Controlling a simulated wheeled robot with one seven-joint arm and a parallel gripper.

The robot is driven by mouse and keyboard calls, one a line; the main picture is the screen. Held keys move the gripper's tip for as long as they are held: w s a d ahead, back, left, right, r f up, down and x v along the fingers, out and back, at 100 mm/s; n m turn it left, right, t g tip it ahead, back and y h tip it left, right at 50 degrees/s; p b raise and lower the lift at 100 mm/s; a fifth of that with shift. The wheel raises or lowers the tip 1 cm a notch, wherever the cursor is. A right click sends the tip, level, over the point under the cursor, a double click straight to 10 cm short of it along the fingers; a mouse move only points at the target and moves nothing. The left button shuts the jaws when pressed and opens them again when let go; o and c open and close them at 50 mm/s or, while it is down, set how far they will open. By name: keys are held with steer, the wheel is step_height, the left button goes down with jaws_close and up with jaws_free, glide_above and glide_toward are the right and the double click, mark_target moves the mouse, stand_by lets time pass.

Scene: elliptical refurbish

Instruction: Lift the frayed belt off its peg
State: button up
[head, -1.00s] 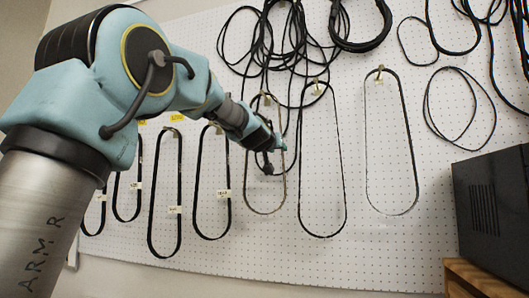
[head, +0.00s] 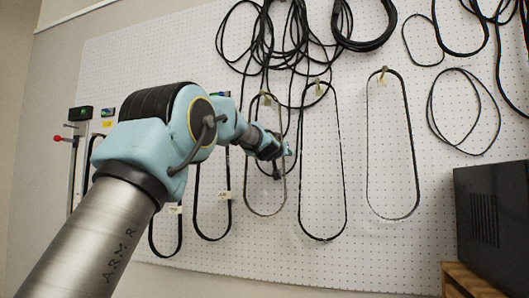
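Several looped belts hang from pegs on a white pegboard (head: 345,265). A greyish, worn-looking belt (head: 249,190) hangs in the middle from a peg (head: 266,98); it may be the frayed one, but its surface is too small to be sure. Another thin belt with a pale, worn-looking lower edge (head: 368,185) hangs farther right. My gripper (head: 283,162) is in front of the greyish belt's right side, about halfway down and below its peg. I cannot tell whether it touches the belt or whether its fingers are open. My arm hides part of the belt's left side.
A black belt (head: 343,165) hangs just right of my gripper. Tangled black cords (head: 265,45) hang above the greyish belt. Other tagged belts (head: 196,225) hang on the left, partly behind my arm. A dark box (head: 490,220) on a wooden support (head: 475,283) stands at right.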

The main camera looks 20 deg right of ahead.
steer(key=shift+c, duration=0.3)
jaws_close()
stand_by(1.1)
